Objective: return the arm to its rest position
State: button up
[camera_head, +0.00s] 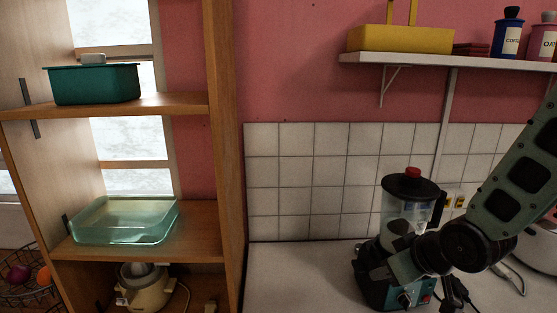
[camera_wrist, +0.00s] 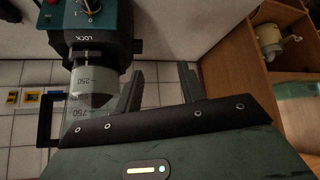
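My gripper (camera_wrist: 160,82) shows two dark fingers apart in the wrist view, with only counter and wall between them. It is open and empty. In the head view my arm reaches in from the right edge and bends at the wrist in front of the blender (camera_head: 409,186), hiding part of its jar and base. The blender has a clear jar, a black lid with a red cap and a teal base. In the wrist view the blender (camera_wrist: 94,84) appears upside down, close beside the left finger; I cannot tell whether they touch.
A wooden shelf unit (camera_head: 227,150) stands at left, holding a teal pot (camera_head: 97,86), a glass dish (camera_head: 125,221) and a cream juicer (camera_head: 145,289). A wall shelf (camera_head: 430,62) carries a yellow box (camera_head: 400,40) and jars. The counter (camera_head: 295,275) left of the blender is clear.

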jog(key=s+a+r+g, duration=0.1)
jog(key=s+a+g, duration=0.1)
jog(key=s, duration=0.5)
jog(key=s+a+r+n+g+h, duration=0.1)
jog(key=s+a+r+g, duration=0.1)
jog(key=s, duration=0.6)
jog(key=s+a+r+n+g+h, duration=0.1)
jog(key=s+a+g, duration=0.2)
jog(key=s, duration=0.4)
jog(key=shift+s+a+r+b, duration=0.3)
jog(key=shift+s+a+r, duration=0.1)
jog(key=shift+a, duration=0.2)
jog(key=shift+w, duration=0.1)
